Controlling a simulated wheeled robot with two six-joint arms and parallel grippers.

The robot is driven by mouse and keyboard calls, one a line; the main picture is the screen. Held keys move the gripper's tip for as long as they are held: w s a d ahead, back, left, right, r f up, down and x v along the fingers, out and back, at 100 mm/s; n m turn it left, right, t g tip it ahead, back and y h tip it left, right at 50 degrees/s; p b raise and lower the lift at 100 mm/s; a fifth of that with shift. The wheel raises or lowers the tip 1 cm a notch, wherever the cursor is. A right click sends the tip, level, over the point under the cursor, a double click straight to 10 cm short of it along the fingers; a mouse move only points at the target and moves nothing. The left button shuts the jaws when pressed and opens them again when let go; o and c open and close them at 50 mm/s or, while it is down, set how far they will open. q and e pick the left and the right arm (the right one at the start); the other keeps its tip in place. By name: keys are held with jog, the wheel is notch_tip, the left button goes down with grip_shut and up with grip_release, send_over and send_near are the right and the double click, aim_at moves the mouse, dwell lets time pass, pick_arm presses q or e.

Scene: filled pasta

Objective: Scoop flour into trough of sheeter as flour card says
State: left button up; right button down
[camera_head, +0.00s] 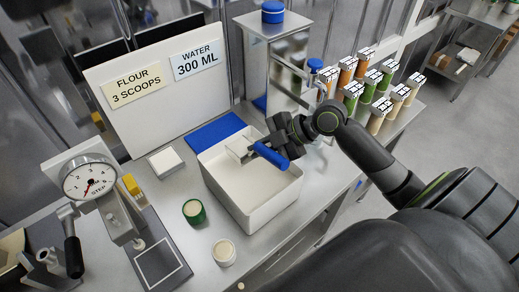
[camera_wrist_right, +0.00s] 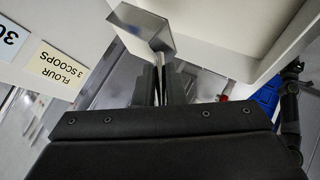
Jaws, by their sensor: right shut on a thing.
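The flour card (camera_head: 137,88) reads "FLOUR 3 SCOOPS"; it also shows upside down in the right wrist view (camera_wrist_right: 62,70). My right gripper (camera_head: 262,146) is shut on the metal scoop (camera_head: 240,153), which has a blue handle (camera_head: 271,156). It holds the scoop over the white bin (camera_head: 240,215); whether the scoop touches anything inside is unclear. In the right wrist view the fingers (camera_wrist_right: 158,80) are closed together behind the scoop (camera_wrist_right: 142,30); its contents are hidden. The dial machine (camera_head: 92,180) at left may be part of the sheeter; I cannot make out its trough. My left gripper is not in view.
A water card (camera_head: 200,60) reads "WATER 300 ML". A blue mat (camera_head: 214,131) lies behind the bin. A white block (camera_head: 166,162), a green cup (camera_head: 194,211) and a pale cup (camera_head: 224,252) stand left of the bin. Several jars (camera_head: 375,85) stand at the back right.

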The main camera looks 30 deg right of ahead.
notch_tip(320, 180, up, 4)
jog(key=shift+f+p, duration=0.15)
jog(key=shift+p, duration=0.9)
jog(key=shift+a+f, duration=0.1)
